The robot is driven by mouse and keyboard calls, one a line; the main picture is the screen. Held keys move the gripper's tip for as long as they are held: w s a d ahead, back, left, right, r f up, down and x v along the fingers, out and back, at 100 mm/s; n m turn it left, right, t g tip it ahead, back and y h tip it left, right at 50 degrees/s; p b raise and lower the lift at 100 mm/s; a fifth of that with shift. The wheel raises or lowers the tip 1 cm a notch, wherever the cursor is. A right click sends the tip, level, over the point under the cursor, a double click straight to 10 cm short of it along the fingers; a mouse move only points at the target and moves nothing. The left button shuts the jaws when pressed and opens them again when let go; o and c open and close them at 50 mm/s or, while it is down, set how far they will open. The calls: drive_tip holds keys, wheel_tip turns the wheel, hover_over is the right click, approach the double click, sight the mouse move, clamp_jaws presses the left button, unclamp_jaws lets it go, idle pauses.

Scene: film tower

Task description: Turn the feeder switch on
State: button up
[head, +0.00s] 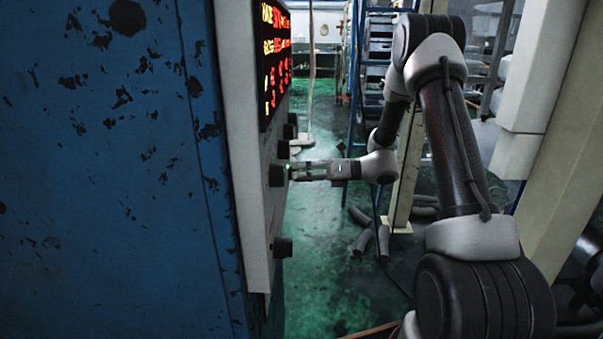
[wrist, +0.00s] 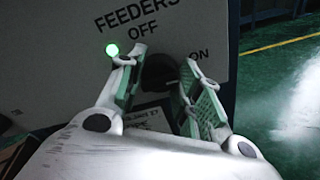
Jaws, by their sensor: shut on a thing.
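The feeder switch (wrist: 158,73) is a dark knob on a pale panel, under the label "FEEDERS" with "OFF" above it and "ON" at its upper right in the wrist view. My gripper (wrist: 162,74) has its two green-padded fingers on either side of the knob, closed on it. The fingers hide part of the knob, so I cannot tell where it points. In the head view my gripper (head: 297,170) reaches left to the panel's face.
The panel (head: 246,170) stands on a blue, chipped cabinet (head: 110,190). Other dark knobs, one low down (head: 282,247), and a red-and-yellow display (head: 274,60) are on it. A blue ladder (head: 352,95) and a pale post (head: 404,180) stand behind. Grey pieces lie on the green floor.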

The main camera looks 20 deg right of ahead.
drive_tip(key=o, duration=1)
drive_tip(key=v, duration=1.2)
